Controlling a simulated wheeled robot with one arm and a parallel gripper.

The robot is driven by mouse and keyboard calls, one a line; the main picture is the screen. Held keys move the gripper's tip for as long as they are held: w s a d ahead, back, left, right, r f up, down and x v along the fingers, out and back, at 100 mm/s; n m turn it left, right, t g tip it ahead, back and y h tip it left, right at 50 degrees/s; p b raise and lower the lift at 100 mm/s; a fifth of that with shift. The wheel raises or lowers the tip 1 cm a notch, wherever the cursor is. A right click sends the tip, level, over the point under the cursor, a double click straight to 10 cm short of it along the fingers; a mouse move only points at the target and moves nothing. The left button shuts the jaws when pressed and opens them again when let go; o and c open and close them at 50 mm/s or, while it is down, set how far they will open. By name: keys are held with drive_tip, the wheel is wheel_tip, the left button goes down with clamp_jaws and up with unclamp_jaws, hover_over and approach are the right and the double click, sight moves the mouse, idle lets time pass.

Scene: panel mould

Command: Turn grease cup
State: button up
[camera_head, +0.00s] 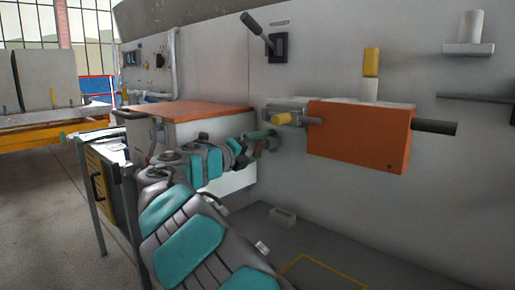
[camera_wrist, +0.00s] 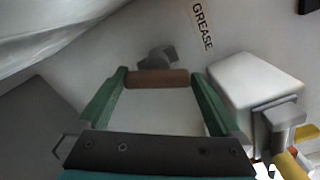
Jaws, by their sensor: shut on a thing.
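The grease cup (camera_wrist: 157,78) shows in the wrist view as a short brown bar on a dark grey fitting at the wall. A GREASE label (camera_wrist: 202,26) is on the wall above it, to the right. My gripper (camera_wrist: 156,77) has its two green fingers at either end of the brown bar and is shut on it. In the head view my gripper (camera_head: 260,140) is at the wall, left of the orange block, and largely hides the cup.
An orange block (camera_head: 358,135) with a dark shaft stands out from the wall close on the right. A yellow-ended handle (camera_head: 280,120) is just above my gripper. An orange-topped cabinet (camera_head: 190,111) stands left. A black lever (camera_head: 257,33) is higher up.

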drive_tip(key=shift+a, duration=0.2)
drive_tip(key=n, duration=0.3)
drive_tip(key=shift+s+r, duration=0.1)
drive_tip(key=shift+r, duration=0.05)
drive_tip(key=shift+r+n, duration=0.1)
drive_tip(key=shift+n, duration=0.4)
drive_tip(key=o, duration=0.9)
drive_tip(key=shift+d, duration=0.1)
